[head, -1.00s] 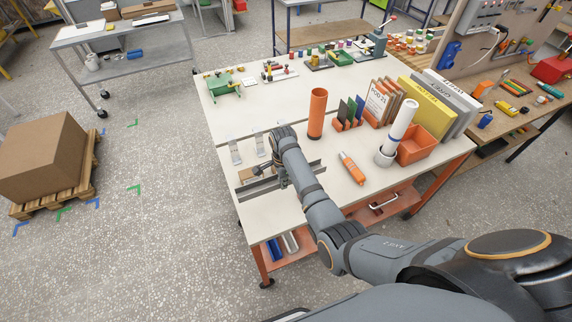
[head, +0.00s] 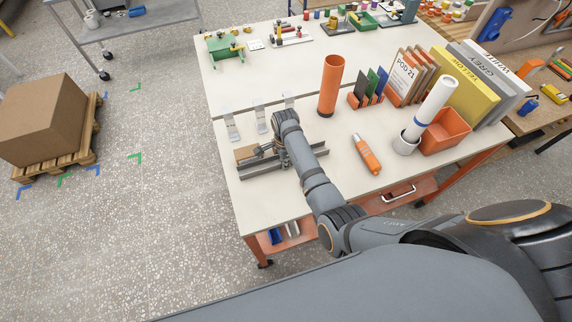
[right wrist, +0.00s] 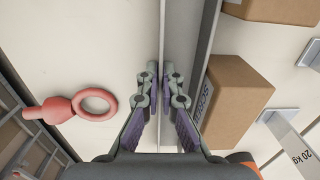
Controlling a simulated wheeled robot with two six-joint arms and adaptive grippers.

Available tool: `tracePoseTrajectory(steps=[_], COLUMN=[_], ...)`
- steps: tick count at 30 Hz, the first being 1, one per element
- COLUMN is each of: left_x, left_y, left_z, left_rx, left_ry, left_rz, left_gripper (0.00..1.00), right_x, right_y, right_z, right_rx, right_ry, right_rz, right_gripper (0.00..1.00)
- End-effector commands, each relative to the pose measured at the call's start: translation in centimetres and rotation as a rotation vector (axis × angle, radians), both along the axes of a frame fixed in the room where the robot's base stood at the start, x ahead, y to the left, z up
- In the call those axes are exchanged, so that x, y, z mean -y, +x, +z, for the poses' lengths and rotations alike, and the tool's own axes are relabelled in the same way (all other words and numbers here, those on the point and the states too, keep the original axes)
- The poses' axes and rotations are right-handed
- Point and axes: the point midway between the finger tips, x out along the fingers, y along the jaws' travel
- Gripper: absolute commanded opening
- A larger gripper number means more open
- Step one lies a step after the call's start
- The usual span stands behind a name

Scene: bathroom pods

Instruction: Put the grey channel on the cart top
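The grey channel (head: 262,171) is a long straight metal profile at the near left of the white bench top. It runs up the middle of the right wrist view (right wrist: 187,60). My right gripper (head: 283,158) reaches down onto its middle. In the right wrist view the fingertips (right wrist: 161,75) close from both sides on one upright wall of the channel. I cannot tell whether the channel touches the bench. A grey cart (head: 150,22) stands apart at the top left; only part of its top shows. My left gripper is not in view.
A small cardboard box (right wrist: 235,97) lies close beside the channel, with brackets behind it. A red eye bolt (right wrist: 92,103) lies on its other side. An orange tube (head: 330,85) and an orange-and-white tool (head: 366,154) are on the bench. A large box on a pallet (head: 45,120) stands left.

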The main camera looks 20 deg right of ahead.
Motion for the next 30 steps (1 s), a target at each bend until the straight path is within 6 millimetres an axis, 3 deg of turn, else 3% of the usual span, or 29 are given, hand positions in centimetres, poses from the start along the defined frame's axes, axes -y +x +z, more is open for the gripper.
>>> tracePoseTrajectory(steps=[3,7,9,13,22,26,30], left_x=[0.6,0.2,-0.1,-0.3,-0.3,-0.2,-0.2], left_y=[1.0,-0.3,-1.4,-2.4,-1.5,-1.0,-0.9], left_z=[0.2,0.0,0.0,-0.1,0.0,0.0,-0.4], left_rx=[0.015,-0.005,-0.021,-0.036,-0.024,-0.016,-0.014], left_ry=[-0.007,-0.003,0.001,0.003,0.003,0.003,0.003], left_rz=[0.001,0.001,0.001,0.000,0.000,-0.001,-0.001], left_gripper=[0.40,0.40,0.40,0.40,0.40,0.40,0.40], right_x=[0.0,0.0,0.0,0.0,0.0,0.0,0.0], right_y=[-0.2,-0.2,-0.2,-0.2,-0.2,-0.1,-0.1], right_z=[0.0,-0.3,-0.3,-0.3,-0.1,1.3,4.5], right_rx=[-0.006,-0.006,-0.006,-0.006,-0.006,-0.003,-0.001], right_ry=[-0.001,-0.001,-0.001,-0.001,-0.001,0.000,0.001], right_rz=[0.000,0.000,0.000,0.000,0.000,0.000,-0.001], right_gripper=[0.00,0.00,0.13,0.28,0.28,0.28,0.28])
